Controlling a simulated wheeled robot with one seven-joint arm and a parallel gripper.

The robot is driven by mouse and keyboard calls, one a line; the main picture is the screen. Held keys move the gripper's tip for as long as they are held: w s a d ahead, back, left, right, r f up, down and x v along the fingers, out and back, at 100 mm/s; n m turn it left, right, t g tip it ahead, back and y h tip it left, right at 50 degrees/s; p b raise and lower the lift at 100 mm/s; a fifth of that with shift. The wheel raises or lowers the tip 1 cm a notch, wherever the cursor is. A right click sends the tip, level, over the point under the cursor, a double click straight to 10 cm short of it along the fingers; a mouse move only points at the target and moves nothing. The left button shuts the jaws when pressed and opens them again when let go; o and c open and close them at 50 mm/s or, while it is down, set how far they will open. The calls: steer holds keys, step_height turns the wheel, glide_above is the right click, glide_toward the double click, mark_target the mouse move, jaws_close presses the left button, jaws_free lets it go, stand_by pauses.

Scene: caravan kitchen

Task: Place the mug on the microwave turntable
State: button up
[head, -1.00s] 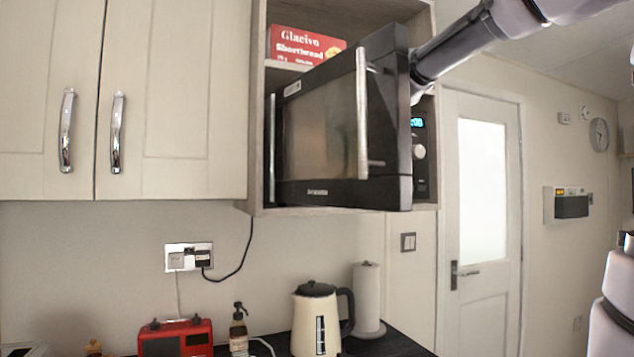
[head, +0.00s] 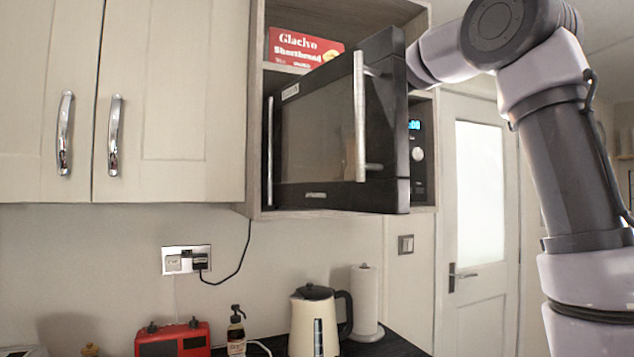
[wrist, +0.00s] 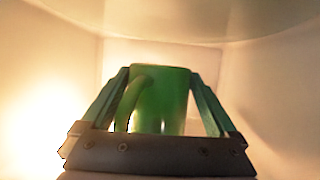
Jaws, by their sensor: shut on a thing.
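In the wrist view the green mug (wrist: 168,100) sits between the two fingers of my gripper (wrist: 159,74), which is shut on it. The mug's handle shows on its left side. Bright, pale walls surround the mug, as of the lit microwave cavity. A pale, curved-edged surface (wrist: 200,18) spans the top of the wrist view; it may be the turntable, but I cannot tell for sure. In the head view the black microwave (head: 418,165) stands on a shelf with its door (head: 325,135) open. The door hides the cavity, the mug and my gripper there.
A red shortbread box (head: 303,47) lies above the microwave. The open door with its long handle (head: 360,115) juts out just left of my arm. Closed cupboards (head: 175,90) are at left.

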step_height(320, 180, down, 5)
steer(key=shift+a, duration=0.1)
steer(key=shift+w+f, duration=0.1)
steer(key=shift+w, duration=0.1)
steer(key=shift+f, duration=0.1)
steer(key=o, duration=1.6)
steer(key=shift+f, duration=0.1)
steer(key=shift+c, duration=0.2)
